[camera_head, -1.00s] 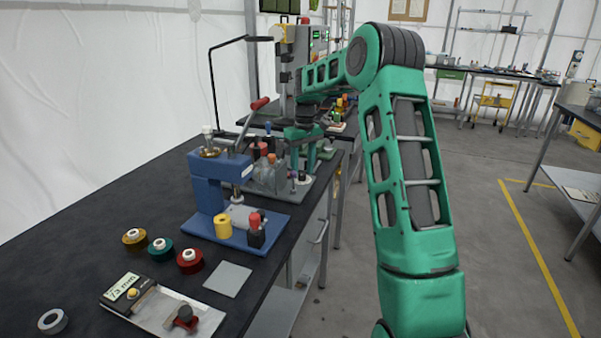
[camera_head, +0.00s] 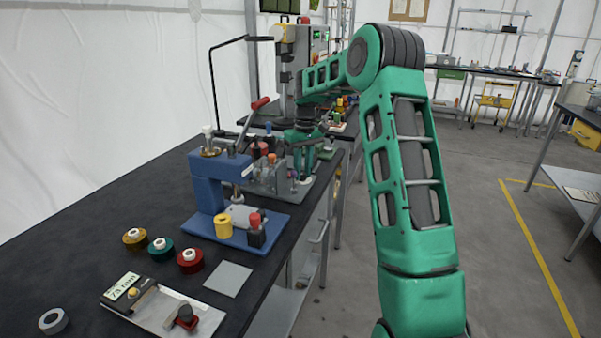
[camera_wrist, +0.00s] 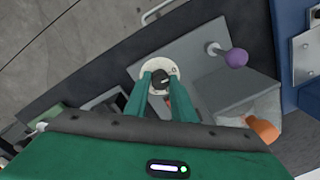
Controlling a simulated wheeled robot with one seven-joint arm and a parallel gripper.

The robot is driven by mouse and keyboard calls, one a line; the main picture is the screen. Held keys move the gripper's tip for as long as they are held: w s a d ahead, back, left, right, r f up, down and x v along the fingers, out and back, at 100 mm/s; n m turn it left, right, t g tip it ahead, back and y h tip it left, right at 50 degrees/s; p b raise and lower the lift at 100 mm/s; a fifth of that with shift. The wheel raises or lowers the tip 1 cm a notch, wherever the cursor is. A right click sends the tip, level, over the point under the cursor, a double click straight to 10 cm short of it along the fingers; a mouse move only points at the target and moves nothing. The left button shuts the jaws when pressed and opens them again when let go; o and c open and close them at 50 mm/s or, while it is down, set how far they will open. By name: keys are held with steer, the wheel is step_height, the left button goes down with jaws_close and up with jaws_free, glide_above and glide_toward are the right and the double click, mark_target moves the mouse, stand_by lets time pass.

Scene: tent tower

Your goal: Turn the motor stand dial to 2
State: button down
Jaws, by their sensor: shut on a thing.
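The motor stand is a grey plate with a grey body (camera_wrist: 200,55), and it stands on the dark bench behind the blue press in the head view (camera_head: 262,180). Its dial (camera_wrist: 152,67) is a round white disc with a dark knob in the middle of the wrist view. A mark like a 0 shows at the disc's right side; other marks are hidden or too small to read. My gripper (camera_wrist: 163,82) has its green fingers shut on the dark knob, one on each side. In the head view my gripper (camera_head: 303,163) is over the stand, and the dial is not clearly visible.
A purple-tipped lever (camera_wrist: 236,58) and an orange knob (camera_wrist: 264,130) stand close beside the fingers. The blue press (camera_head: 206,185) stands in front of the stand. Several tape rolls, including a red one (camera_head: 190,260), lie nearer. The floor right of the bench is clear.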

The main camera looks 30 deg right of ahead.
steer(key=m, duration=0.3)
steer(key=shift+m, duration=0.4)
steer(key=m, duration=0.4)
steer(key=shift+a+m, duration=0.1)
steer(key=shift+m, duration=0.2)
steer(key=m, duration=0.5)
steer(key=shift+w+a+r+m+t, duration=0.1)
steer(key=shift+m+t, duration=0.05)
steer(key=shift+m, duration=0.75)
steer(key=shift+w+a+m+t, duration=0.1)
steer(key=shift+m+t, duration=0.05)
steer(key=shift+m, duration=0.75)
steer(key=c, duration=1.5)
jaws_free()
steer(key=shift+s+d, duration=0.1)
steer(key=r, duration=1)
steer(key=shift+s+r, duration=0.2)
steer(key=shift+r, duration=0.1)
